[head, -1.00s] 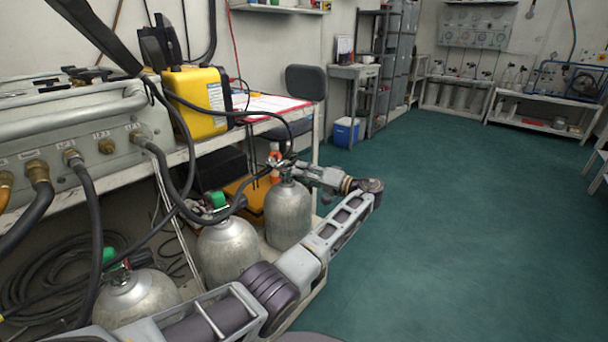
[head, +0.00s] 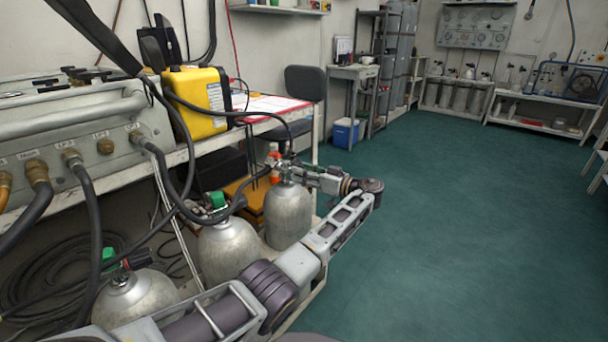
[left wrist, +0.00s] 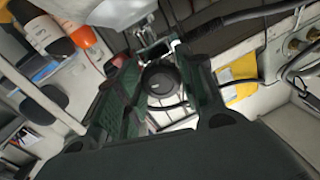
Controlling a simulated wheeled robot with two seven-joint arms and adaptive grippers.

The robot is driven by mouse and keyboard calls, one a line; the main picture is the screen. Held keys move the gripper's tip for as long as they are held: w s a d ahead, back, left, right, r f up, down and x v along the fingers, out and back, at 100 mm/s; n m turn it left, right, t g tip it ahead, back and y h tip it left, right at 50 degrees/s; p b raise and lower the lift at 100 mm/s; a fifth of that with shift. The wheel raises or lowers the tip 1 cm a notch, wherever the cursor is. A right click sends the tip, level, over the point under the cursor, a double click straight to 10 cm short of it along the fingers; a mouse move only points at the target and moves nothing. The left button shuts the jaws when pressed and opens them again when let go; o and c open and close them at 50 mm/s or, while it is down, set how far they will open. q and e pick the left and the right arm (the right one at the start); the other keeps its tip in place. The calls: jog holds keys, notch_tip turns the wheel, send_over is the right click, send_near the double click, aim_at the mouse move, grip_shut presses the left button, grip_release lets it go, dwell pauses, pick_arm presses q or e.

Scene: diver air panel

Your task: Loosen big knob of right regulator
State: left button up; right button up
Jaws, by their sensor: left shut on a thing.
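Three grey cylinders stand in a row below the panel bench. The right cylinder (head: 288,212) has a regulator (head: 284,168) with a black hose on its valve. My left gripper (head: 298,172) reaches it from the right, at the height of the valve; the fingertips are small and partly hidden there. In the left wrist view a round black knob (left wrist: 158,80) sits between the two green-padded fingers of my left gripper (left wrist: 162,88), which is shut on it. Finger contact is partly hidden by the gripper body. My right gripper is not in view.
The middle cylinder (head: 228,250) and left cylinder (head: 135,297) stand close by, with black hoses running up to the grey panel (head: 75,125). A yellow case (head: 197,100) sits on the bench. The green floor (head: 450,220) to the right is clear.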

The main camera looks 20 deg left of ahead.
pick_arm(q)
jog(key=n, duration=0.5)
jog(key=shift+w+f, duration=0.1)
jog(key=shift+w+r+n, duration=0.1)
jog(key=shift+n, duration=3.3)
jog(key=shift+w+r+n, duration=0.1)
jog(key=shift+n, duration=3.3)
jog(key=o, duration=1)
jog(key=s+d, duration=0.1)
jog(key=d, duration=0.6)
jog(key=shift+s+d, duration=0.2)
jog(key=shift+s, duration=0.05)
